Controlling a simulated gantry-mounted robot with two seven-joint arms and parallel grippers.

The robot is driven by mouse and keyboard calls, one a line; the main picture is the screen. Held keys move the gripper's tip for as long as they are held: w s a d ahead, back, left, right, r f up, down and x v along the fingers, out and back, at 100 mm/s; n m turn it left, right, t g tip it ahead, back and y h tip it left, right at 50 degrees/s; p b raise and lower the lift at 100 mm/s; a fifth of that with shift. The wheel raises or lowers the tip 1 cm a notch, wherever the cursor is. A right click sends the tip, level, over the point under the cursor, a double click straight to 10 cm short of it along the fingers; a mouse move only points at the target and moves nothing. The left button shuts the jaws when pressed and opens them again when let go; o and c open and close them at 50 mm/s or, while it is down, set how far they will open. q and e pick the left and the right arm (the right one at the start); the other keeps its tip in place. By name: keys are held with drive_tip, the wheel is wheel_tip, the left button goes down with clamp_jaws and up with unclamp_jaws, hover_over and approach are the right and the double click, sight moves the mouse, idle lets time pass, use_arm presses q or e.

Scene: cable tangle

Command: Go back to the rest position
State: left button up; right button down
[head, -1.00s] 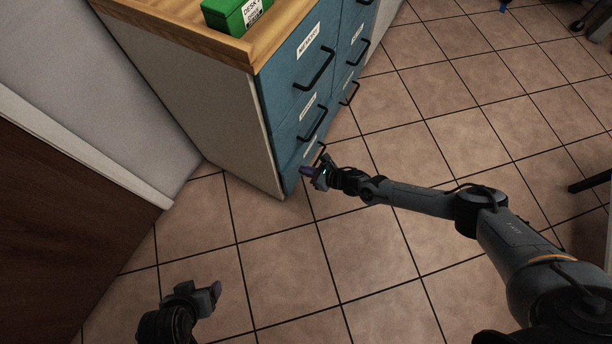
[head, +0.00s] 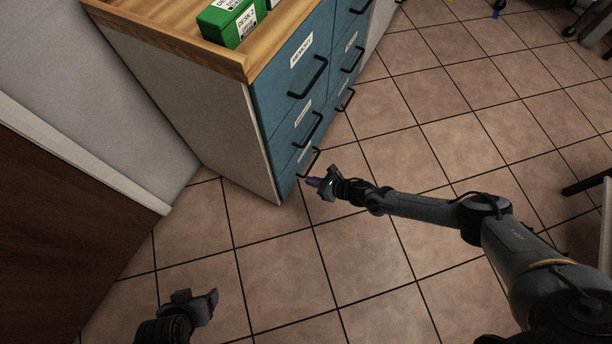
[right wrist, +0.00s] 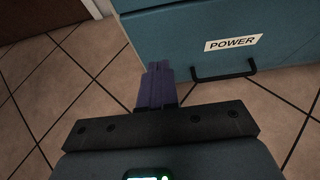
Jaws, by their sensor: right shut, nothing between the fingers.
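My right gripper (head: 313,182) is in front of the bottom drawer of the blue-fronted cabinet (head: 291,132), near that drawer's black handle (head: 310,164). In the right wrist view its purple fingers (right wrist: 157,86) are together with nothing between them. The fingers look apart from the drawer labelled POWER (right wrist: 232,43), whose handle (right wrist: 222,77) is to their right. My left gripper (head: 212,299) is at the bottom left of the head view, above the floor. I cannot make out the gap between its fingers.
Green boxes (head: 232,22) stand on the cabinet's wooden top (head: 165,28). A brown panel (head: 50,215) is at the left. Chair wheels (head: 570,31) show at top right.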

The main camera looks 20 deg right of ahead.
drive_tip(key=p+v, duration=0.5)
drive_tip(key=v, duration=0.5)
drive_tip(key=s+a+p, duration=0.3)
drive_tip(key=s, duration=0.3)
drive_tip(key=s+a+r+m+y+p, duration=0.1)
drive_tip(key=s+a+r+m+p, duration=0.3)
drive_tip(key=a+r, duration=0.35)
drive_tip(key=s+a+r+m+p, duration=0.3)
drive_tip(key=a+r+p, duration=0.2)
drive_tip(key=a+r, duration=0.3)
drive_tip(key=w+d+r+m+h+p, duration=0.1)
drive_tip(key=w+r+m+h+p, duration=0.15)
drive_tip(key=r+m, duration=0.5)
drive_tip(key=w+d+r+m+h+p, duration=0.1)
drive_tip(key=r+m+h+p, duration=0.1)
drive_tip(key=r+m+p, duration=0.5)
drive_tip(key=s+d+r+m+g+h+b, duration=0.1)
drive_tip(key=s+d+r+m+g+h, duration=0.2)
drive_tip(key=d+r+m, duration=0.55)
drive_tip(key=s+d+r+m+g+h, duration=0.1)
drive_tip(key=s+d+r+m+g, duration=0.35)
drive_tip(key=m, duration=0.75)
wheel_tip(320, 180, up, 38)
drive_tip(key=d+t+p, duration=0.1)
drive_tip(key=p, duration=3.6)
drive_tip(key=shift+s+d+t+p, duration=0.25)
drive_tip(key=shift+s+t+p, duration=0.05)
drive_tip(key=shift+t+p, duration=0.05)
